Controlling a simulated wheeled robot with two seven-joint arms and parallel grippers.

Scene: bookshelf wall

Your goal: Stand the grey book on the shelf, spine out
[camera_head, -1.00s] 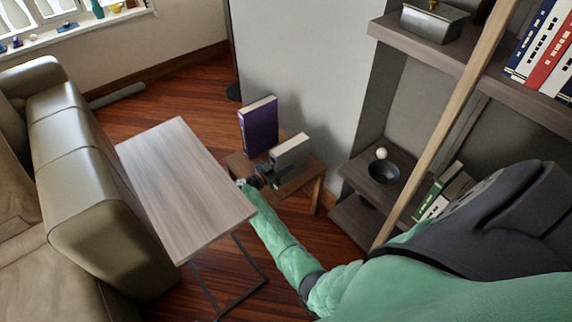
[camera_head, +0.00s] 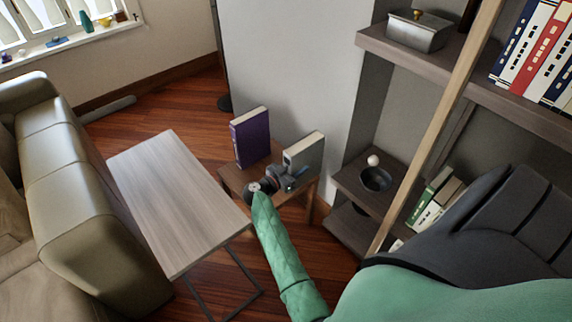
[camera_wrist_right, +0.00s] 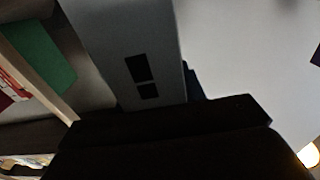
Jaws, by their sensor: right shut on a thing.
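The grey book (camera_head: 304,155) stands upright above the small wooden side table in the head view, its pale pages on top. My right gripper (camera_head: 287,181) is shut on it near its lower part. In the right wrist view the grey book (camera_wrist_right: 135,50), with two dark marks on it, rises from the dark jaws. Whether its bottom touches the small table cannot be told. The shelf (camera_head: 450,76) stands at the right, with books on its upper board and more books lower down. My left gripper is not in view.
A purple book (camera_head: 251,138) stands on the small wooden table (camera_head: 232,180), left of the grey book. A light wood table (camera_head: 175,195) and a sofa (camera_head: 85,190) are at the left. A dark bowl (camera_head: 376,180) sits on a lower shelf. A wooden pole (camera_head: 432,135) crosses the shelf front.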

